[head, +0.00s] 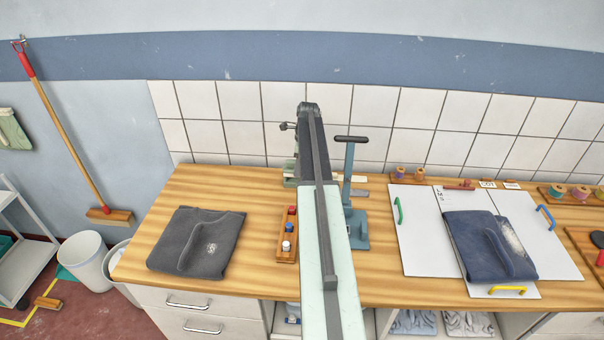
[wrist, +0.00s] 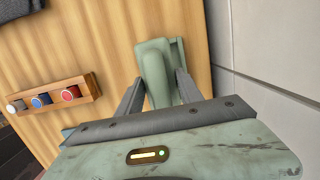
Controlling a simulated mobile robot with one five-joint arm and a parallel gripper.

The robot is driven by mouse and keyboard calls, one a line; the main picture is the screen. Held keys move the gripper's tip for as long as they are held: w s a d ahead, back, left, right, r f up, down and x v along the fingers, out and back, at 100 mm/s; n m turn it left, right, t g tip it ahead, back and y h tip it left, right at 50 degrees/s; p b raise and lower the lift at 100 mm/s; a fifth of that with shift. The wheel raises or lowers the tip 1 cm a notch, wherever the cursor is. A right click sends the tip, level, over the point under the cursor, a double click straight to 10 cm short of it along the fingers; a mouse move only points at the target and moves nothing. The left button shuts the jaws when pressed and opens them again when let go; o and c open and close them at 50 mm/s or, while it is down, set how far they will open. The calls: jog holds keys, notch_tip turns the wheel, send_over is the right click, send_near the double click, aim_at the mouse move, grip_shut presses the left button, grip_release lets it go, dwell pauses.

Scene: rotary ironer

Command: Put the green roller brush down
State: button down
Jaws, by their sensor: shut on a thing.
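The green roller brush (wrist: 154,72) shows in the wrist view between the two fingers of my gripper (wrist: 160,92). My gripper is shut on it. The brush is over the wooden worktop (wrist: 100,45), close to the wall side. I cannot tell whether it touches the wood. In the head view my arm hides most of that place; only a small greenish part (head: 289,171) shows left of the arm.
A wooden block with red, blue and white knobs (head: 287,240) lies left of my arm. A dark folded cloth (head: 197,240) lies further left. A blue-grey lever stand (head: 352,215) is close on the right. White boards (head: 425,255) bear a navy cloth (head: 490,248). The tiled wall (head: 240,105) bounds the back.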

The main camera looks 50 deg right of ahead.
jog(key=shift+d, duration=0.2)
jog(key=f+b, duration=0.2)
jog(key=d+f+b, duration=0.1)
jog(key=f+b, duration=0.1)
jog(key=shift+d+f, duration=0.1)
jog(key=shift+r, duration=0.25)
jog(key=c, duration=0.8)
grip_release()
jog(key=shift+o, duration=0.2)
jog(key=shift+r+p, duration=0.15)
jog(key=shift+p, duration=0.2)
jog(key=r+p, duration=0.4)
jog(key=s+r+p, duration=0.1)
jog(key=r+p, duration=0.3)
jog(key=d+r+p, duration=0.1)
jog(key=r+p, duration=0.2)
jog(key=r, duration=0.1)
jog(key=shift+s+p, duration=0.15)
jog(key=shift+p, duration=0.25)
jog(key=shift+d+f, duration=0.1)
jog(key=shift+f, duration=0.05)
